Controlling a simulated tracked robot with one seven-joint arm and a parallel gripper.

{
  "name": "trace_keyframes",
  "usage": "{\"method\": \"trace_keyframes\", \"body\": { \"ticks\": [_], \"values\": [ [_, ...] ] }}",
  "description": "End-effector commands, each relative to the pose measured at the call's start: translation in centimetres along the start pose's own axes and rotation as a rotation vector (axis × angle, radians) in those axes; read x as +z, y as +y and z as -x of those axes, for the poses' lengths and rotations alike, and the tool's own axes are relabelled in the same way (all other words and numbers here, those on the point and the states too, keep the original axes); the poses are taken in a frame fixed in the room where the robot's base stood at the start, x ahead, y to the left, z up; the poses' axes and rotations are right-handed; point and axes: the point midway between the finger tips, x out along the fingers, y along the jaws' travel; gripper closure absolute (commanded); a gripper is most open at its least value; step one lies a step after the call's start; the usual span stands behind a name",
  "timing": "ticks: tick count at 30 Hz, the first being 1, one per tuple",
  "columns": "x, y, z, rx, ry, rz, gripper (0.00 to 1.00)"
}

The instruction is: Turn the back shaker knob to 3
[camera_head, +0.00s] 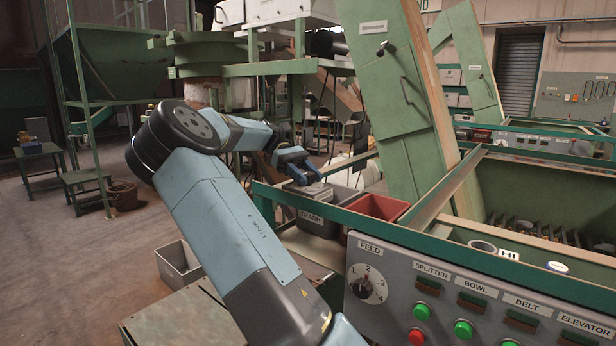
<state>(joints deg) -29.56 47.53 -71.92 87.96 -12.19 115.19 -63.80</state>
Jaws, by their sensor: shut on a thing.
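No knob labelled shaker can be read in this view. My gripper (314,176) is in the middle distance, above and just behind the grey bin marked TRASH (318,222). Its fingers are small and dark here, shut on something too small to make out. My arm crosses the left foreground and bends back toward that spot. The near panel has a FEED dial (367,286) numbered around its rim; it is clear of my gripper. A farther control panel (535,142) at the right has a small dial (482,135), whose setting is unreadable.
A red bin (377,207) stands beside the trash bin. A sloping green elevator (388,85) rises behind them. Green and red buttons line the near panel (480,300). A grey tub (179,263) stands at the left; the floor farther left is open.

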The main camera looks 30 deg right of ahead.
Motion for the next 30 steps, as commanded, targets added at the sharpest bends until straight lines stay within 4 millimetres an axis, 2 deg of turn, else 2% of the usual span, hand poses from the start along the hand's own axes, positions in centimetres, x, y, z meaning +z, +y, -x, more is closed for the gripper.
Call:
{"method": "trace_keyframes", "body": {
  "ticks": [20, 21, 27, 30],
  "values": [
    [-0.16, 0.1, -0.25, -0.023, -0.001, -0.005, 0.86],
    [-0.16, 0.11, -0.24, -0.022, -0.001, -0.005, 0.52],
    [-0.11, 0.07, -0.14, -0.02, -0.001, -0.005, 0.33],
    [-0.09, 0.06, -0.11, -0.02, 0.0, -0.005, 0.33]
  ]
}}
